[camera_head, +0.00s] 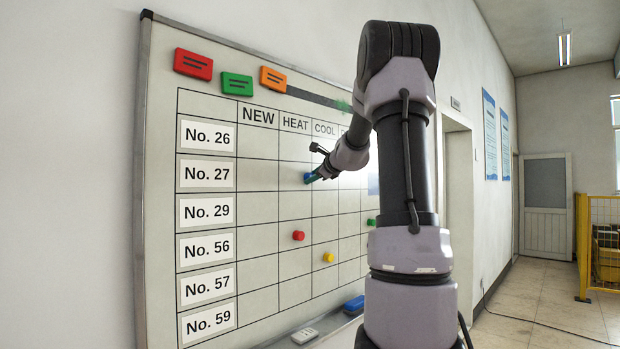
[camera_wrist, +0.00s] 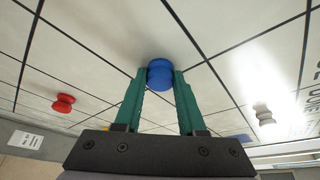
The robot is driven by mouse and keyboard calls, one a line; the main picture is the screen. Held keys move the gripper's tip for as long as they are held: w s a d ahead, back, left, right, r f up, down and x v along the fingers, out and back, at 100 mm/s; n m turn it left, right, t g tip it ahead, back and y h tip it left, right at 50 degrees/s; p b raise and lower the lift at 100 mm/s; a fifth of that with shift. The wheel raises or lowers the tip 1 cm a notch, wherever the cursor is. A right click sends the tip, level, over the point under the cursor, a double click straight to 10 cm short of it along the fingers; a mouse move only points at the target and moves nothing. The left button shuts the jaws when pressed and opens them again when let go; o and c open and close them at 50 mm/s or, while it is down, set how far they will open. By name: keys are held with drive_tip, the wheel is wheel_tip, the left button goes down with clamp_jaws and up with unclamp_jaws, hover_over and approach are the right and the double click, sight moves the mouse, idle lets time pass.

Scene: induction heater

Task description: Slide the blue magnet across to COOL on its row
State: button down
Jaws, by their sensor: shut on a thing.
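The whiteboard (camera_head: 205,80) has a grid with columns NEW, HEAT, COOL and a further one partly hidden by my arm. The blue magnet (camera_head: 308,178) is in the No. 27 row, by the line between HEAT and COOL; which side its middle is on is hard to tell. My gripper (camera_head: 314,177) reaches it from the right. In the wrist view, the blue magnet (camera_wrist: 160,74) sits between the tips of my gripper's green fingers (camera_wrist: 160,84), which are shut on it. It appears against the board face.
A red magnet (camera_head: 298,236) is in HEAT on the No. 56 row. A green magnet (camera_head: 371,222) is farther right. A blue eraser (camera_head: 353,305) lies at the board's lower edge.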

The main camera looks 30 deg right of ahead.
drive_tip(key=w+d, duration=0.3)
drive_tip(key=d, duration=0.6)
drive_tip(key=shift+w+d+r, duration=0.15)
drive_tip(key=shift+w+d, duration=0.1)
idle(1.0)
idle(0.4)
drive_tip(key=shift+c, duration=2.1)
unclamp_jaws()
drive_tip(key=shift+w, duration=0.1)
